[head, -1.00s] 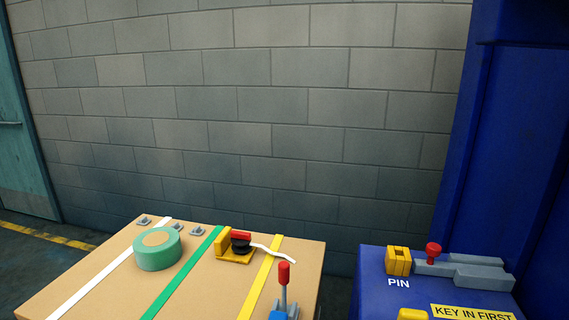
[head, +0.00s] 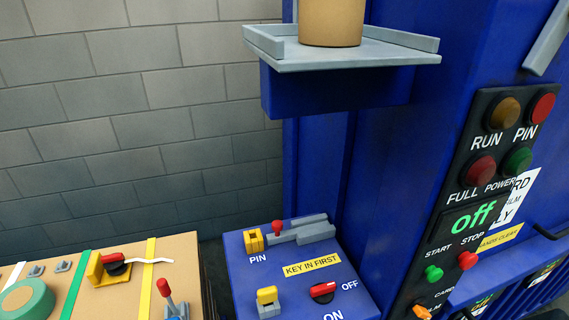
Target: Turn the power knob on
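A rotary knob with a red handle on a black base (head: 322,292) sits on the top of the low blue cabinet (head: 240,290). White ON and OFF labels stand beside it, and its handle points toward OFF. A black panel (head: 460,240) on the tall blue machine has a green display (head: 473,219) reading "off". The green lamp over the POWER label (head: 517,160) looks dark. Neither of my grippers is in view.
A yellow block marked PIN, a red-knobbed grey slide (head: 300,231) and a yellow-topped piece (head: 267,301) share the blue cabinet top. A grey shelf (head: 350,58) bearing a tan cylinder juts out above. A tan bench (head: 130,300) with green tape and a red-handled lever stands left.

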